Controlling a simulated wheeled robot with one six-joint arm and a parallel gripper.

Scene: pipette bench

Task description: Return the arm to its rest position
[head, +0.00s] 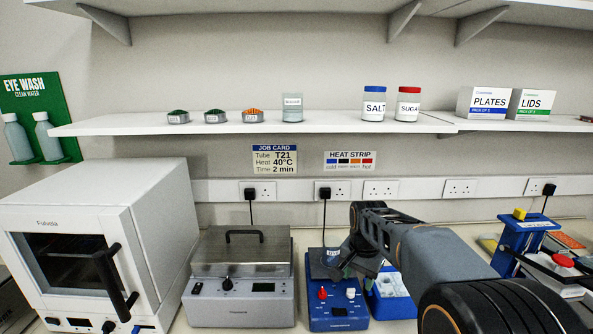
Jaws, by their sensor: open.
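My gripper (353,262) hangs over the blue instrument (338,318) near the middle of the bench. My arm reaches in from the lower right, with its wrist bent down just above that instrument. The jaws are open, but their tips are small and dark, and I see nothing clearly held between them. The instrument has a red knob (322,294) and a pale knob (351,293) on its front. My gripper hides part of its top, and I cannot tell whether they touch.
A lidded steel bath (240,280) stands left of the blue instrument, and a white oven (100,240) further left. A blue tray (392,305) lies close to the right, partly behind my arm. A blue stand (520,240) is at the right. A shelf (300,124) with jars runs above.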

